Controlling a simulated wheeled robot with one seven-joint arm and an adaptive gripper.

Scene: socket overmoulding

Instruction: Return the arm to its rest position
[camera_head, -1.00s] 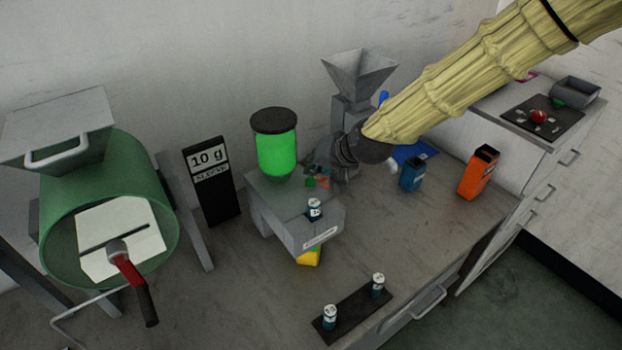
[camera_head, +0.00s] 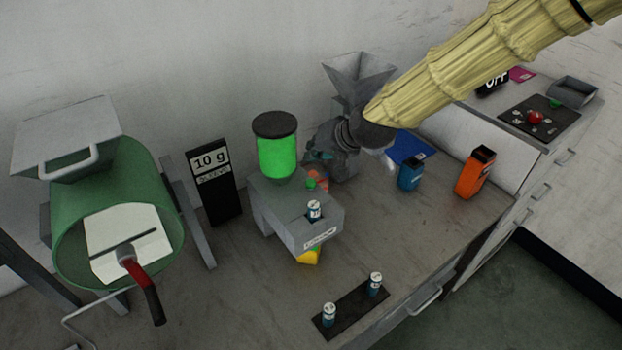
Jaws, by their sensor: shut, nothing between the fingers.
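My arm comes in from the upper right in its pale yellow ribbed sleeve. My gripper (camera_head: 324,147) is the dark grey part at its end, in front of the grey hopper machine (camera_head: 358,72). It is shut and holds nothing. It hangs above the back of the bench, just right of the bright green container (camera_head: 277,152). Small coloured pieces (camera_head: 317,179) lie below it, partly hidden. The fingertips are dark and hard to make out.
A black strip (camera_head: 348,311) carries two more. Blue (camera_head: 410,172) and orange (camera_head: 475,172) containers stand to the right. A green drum machine (camera_head: 120,205) and a "10 g" sign (camera_head: 213,180) are left. The front bench is mostly clear.

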